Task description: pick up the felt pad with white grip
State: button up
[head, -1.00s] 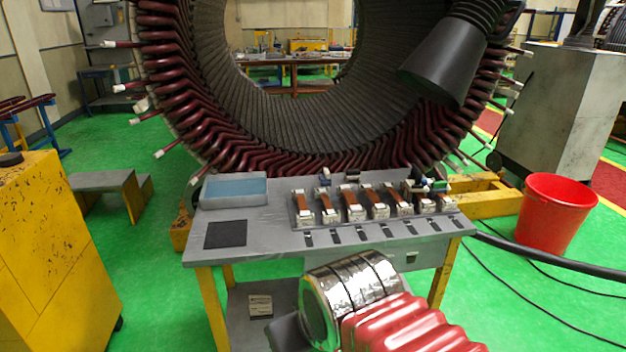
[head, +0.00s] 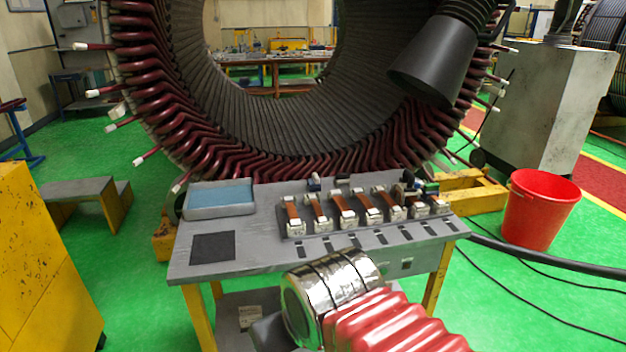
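A grey workbench (head: 250,262) stands in front of me with a row of brown strap-like pieces with pale ends (head: 343,207) in a rack on its right half. Small pieces with white, blue and green parts (head: 420,188) lie behind the row at the right. I cannot tell which of these is the felt pad with white grip; they are too small. A chrome cylinder with red bellows, seemingly my arm, covers the bench's front edge. My gripper's fingers do not show.
A blue-lined tray (head: 220,198) and a dark square mat (head: 213,247) are on the bench's left. The large stator (head: 190,120) stands behind. A black cone (head: 435,65) hangs at upper right. A red bucket (head: 540,212) and a yellow cabinet (head: 45,260) flank the bench.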

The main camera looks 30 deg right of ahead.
aim_at(314, 185)
jog(key=i, duration=1.45)
jog(key=u, duration=0.05)
